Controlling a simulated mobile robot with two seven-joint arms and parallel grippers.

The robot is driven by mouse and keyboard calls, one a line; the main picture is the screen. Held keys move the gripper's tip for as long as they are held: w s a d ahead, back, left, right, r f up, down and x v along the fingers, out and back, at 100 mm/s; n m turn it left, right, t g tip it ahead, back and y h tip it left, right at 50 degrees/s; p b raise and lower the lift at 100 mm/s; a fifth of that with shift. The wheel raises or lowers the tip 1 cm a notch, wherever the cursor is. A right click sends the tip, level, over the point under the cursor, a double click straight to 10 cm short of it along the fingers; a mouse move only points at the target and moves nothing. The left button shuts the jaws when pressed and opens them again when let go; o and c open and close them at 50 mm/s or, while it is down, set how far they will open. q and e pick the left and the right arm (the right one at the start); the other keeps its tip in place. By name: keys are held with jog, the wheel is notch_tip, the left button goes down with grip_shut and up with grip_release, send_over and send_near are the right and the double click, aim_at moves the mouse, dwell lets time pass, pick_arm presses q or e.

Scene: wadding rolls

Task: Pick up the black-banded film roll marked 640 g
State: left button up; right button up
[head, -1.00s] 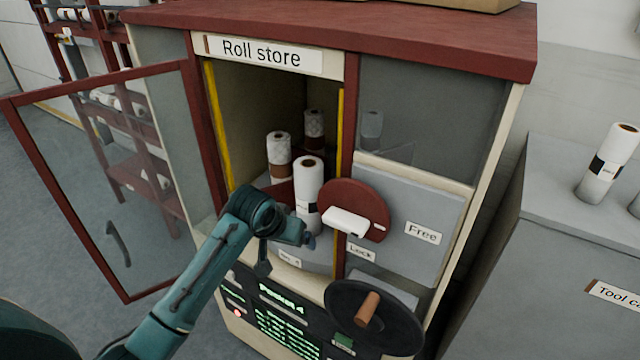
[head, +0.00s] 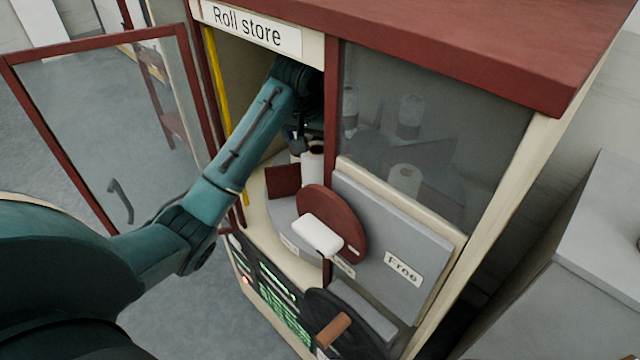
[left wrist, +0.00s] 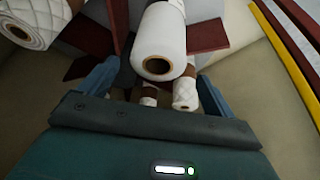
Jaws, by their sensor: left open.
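A plain white roll (head: 313,168) stands in the open bay of the roll store, partly hidden by my left arm. In the left wrist view this white roll (left wrist: 164,35) shows its brown core end, between and a little beyond my fingers. I cannot make out a black band or a 640 g mark on it now. My left gripper (head: 302,135) is inside the bay, close above the roll; in the left wrist view its blue fingers (left wrist: 155,82) are spread, with nothing gripped. My right gripper is not in view.
The glass door (head: 105,130) stands open at left. A yellow strip (head: 215,95) edges the opening. A red disc with a white handle (head: 318,235) and the "Free" panel (head: 390,235) are at right. A quilted roll (left wrist: 32,18) and other rolls (left wrist: 186,92) stand nearby.

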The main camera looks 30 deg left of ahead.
aim_at(317, 150)
pick_arm(q)
jog(key=x, duration=0.5)
jog(key=shift+s+d+f+p, duration=0.2)
jog(key=shift+f+p, duration=0.2)
jog(key=c, duration=2)
jog(key=shift+w+r, duration=0.1)
jog(key=shift+r, duration=0.05)
grip_shut()
